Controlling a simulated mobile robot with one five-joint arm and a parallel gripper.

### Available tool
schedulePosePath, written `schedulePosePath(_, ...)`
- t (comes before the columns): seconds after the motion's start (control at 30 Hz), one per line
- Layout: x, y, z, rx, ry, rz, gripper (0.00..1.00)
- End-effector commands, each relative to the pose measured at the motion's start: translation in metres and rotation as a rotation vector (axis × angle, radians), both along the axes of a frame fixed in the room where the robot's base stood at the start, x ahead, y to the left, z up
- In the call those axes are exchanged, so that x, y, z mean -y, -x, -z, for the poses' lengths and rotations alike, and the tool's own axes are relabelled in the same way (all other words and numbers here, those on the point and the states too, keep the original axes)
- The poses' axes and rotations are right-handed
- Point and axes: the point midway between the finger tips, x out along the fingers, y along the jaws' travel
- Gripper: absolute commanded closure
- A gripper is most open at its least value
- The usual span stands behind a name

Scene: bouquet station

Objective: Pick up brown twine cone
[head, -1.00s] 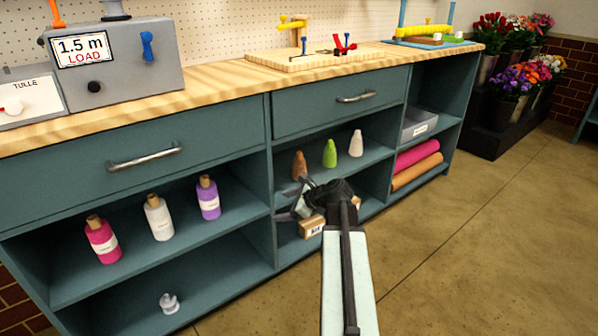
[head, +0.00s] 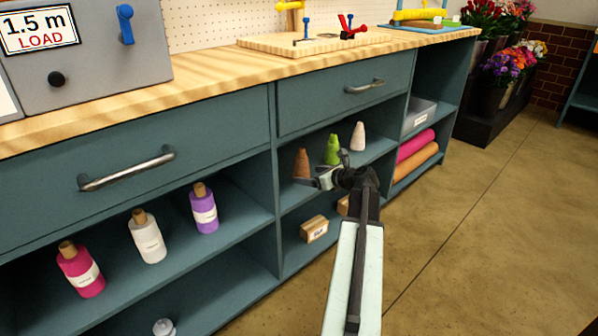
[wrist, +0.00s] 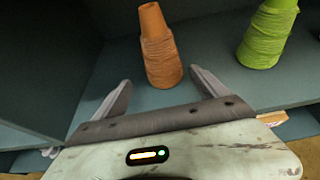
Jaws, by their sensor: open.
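The brown twine cone (head: 301,163) stands upright on the middle shelf under the right drawer, leftmost in a row of cones. In the wrist view the brown cone (wrist: 158,45) is just beyond and between the two fingertips of my gripper (wrist: 160,82). The fingers are spread wide and hold nothing. In the head view my gripper (head: 325,174) is at the front of that shelf, to the lower right of the brown cone.
A green cone (head: 332,148) and a pale cone (head: 358,136) stand to the right on the same shelf. A divider wall (wrist: 45,70) is close on the left. A labelled box (head: 314,229) sits on the shelf below. Bottles (head: 146,237) stand in the left bay.

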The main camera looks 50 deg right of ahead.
Motion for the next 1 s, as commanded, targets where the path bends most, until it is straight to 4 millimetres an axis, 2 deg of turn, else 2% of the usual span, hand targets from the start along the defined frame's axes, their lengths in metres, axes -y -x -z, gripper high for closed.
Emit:
schedulePosePath(0.23, 0.011, -0.007, 0.007, -0.001, 0.0, 0.014, 0.16)
schedulePosePath(0.5, 0.018, -0.044, 0.023, -0.001, 0.002, 0.018, 0.16)
schedulePosePath(0.7, 0.017, -0.044, 0.022, -0.001, 0.001, 0.019, 0.16)
schedulePosePath(0.77, 0.017, -0.044, 0.022, -0.001, 0.002, 0.02, 0.3)
schedulePosePath(0.97, 0.017, -0.044, 0.022, -0.001, 0.002, 0.02, 0.86)
schedulePosePath(1.0, 0.017, -0.044, 0.021, 0.0, 0.001, 0.02, 0.88)
